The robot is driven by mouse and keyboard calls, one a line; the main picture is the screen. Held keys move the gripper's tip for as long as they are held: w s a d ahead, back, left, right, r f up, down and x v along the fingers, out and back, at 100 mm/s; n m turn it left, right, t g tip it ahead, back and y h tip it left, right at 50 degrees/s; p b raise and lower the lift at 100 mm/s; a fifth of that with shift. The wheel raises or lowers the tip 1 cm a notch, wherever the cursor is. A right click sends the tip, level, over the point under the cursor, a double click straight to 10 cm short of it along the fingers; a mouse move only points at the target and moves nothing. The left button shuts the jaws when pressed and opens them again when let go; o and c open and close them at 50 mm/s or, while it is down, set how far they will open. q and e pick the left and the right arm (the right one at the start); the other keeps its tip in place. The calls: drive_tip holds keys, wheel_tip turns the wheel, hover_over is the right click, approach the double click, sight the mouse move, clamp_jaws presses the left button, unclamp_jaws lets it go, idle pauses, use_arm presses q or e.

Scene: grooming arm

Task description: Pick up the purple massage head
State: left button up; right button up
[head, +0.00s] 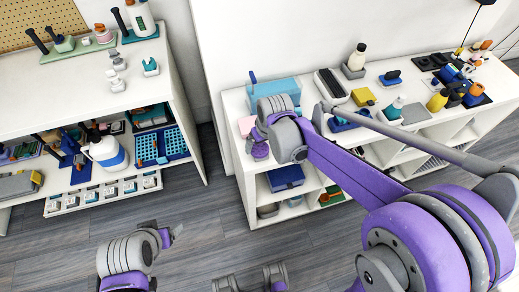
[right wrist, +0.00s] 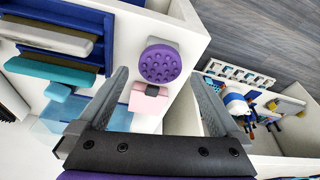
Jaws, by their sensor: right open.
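The purple massage head (right wrist: 160,64) shows in the right wrist view as a round, knobbed disc. It is next to a pink block (right wrist: 150,98) on the white counter, near its edge. In the head view, the massage head (head: 260,150) is partly hidden by my right wrist. My right gripper (right wrist: 158,76) is open. Its fingers lie on either side of the massage head in the picture, with nothing held. Whether they reach down to its height is unclear. My left arm is low at the left in the head view; its gripper (head: 170,237) is barely visible.
The white counter (head: 236,104) also holds a teal box (head: 275,90), bottles and trays to the right. Blue organizers (right wrist: 85,20) stand left of the massage head in the wrist view. Another white shelf unit (head: 30,90) stands at left. Grey floor lies between.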

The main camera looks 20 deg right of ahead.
sight(260, 148)
drive_tip(key=x, duration=0.3)
drive_tip(key=shift+w+f, duration=0.15)
drive_tip(key=shift+f, duration=0.15)
drive_tip(key=c, duration=1.4)
